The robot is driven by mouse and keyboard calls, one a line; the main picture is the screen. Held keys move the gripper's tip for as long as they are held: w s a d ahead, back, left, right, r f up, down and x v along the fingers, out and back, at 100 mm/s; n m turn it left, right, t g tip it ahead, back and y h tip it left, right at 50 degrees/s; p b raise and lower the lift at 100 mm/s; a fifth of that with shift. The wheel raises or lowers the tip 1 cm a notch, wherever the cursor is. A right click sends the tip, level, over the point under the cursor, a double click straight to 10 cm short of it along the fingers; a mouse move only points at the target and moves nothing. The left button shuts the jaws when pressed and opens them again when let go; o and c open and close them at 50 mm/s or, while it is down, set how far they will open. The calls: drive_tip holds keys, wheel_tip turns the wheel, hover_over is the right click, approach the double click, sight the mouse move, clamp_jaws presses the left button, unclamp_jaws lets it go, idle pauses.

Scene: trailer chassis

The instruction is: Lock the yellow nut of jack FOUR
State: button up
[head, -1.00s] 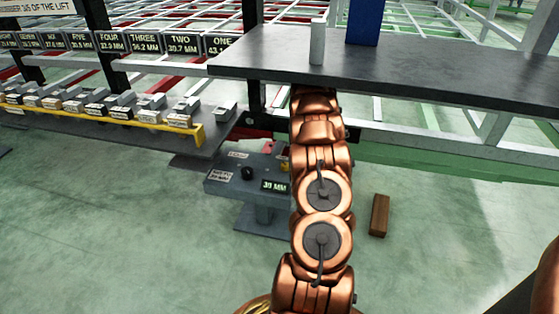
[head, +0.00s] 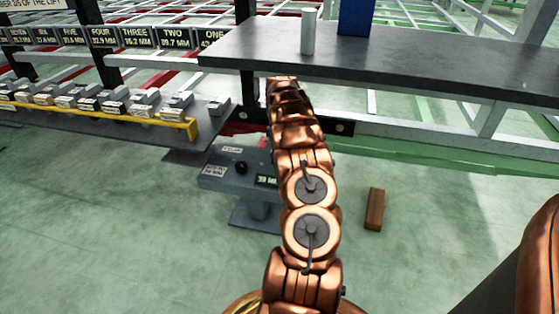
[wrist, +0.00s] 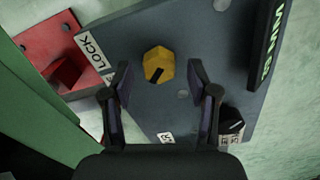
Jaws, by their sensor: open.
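The yellow nut (wrist: 158,64) shows in the wrist view on a grey-blue jack panel (wrist: 185,110), with a dark mark on its face. A LOCK label (wrist: 95,52) is to its left on the panel. My gripper (wrist: 160,75) is open, its two dark fingers to the left and right of the nut with gaps on both sides. I cannot tell its distance from the panel. In the head view the jack box (head: 220,172) stands low beside my arm, with a black knob and a small display. My arm hides the nut and gripper there.
A dark tabletop (head: 420,75) with a grey cylinder (head: 308,32) and a blue block (head: 356,17) is above. A row of labelled units (head: 110,98) with a yellow rail is at left. A brown block (head: 375,209) lies on the floor. A red plate (wrist: 45,45) is beside the panel.

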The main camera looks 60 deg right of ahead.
drive_tip(key=shift+f, duration=0.5)
drive_tip(key=shift+r, duration=0.1)
clamp_jaws()
